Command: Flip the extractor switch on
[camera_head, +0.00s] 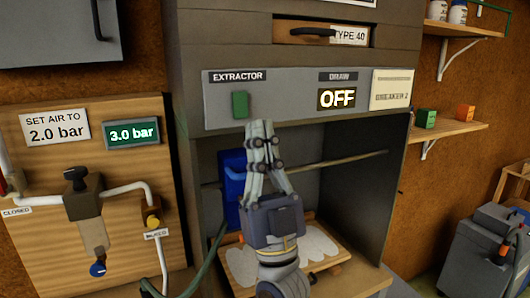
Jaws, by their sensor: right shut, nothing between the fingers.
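The extractor switch (240,104) is a green rocker under the "EXTRACTOR" label on the grey panel (290,100) of the cabinet. To its right, the "DRAW" display (337,98) reads OFF. My right gripper (259,126) is pointed upward just below and slightly right of the switch. Its fingers are shut with nothing between them. Whether the fingertips touch the panel cannot be told. The left gripper is not in view.
A dark hood cavity holds a blue item (232,185), a thin rod (340,162) and a wooden board (322,263) behind my arm. Left is a wooden air board (130,205) with pipes and a 3.0 bar display (132,133). A shelf (450,130) stands right.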

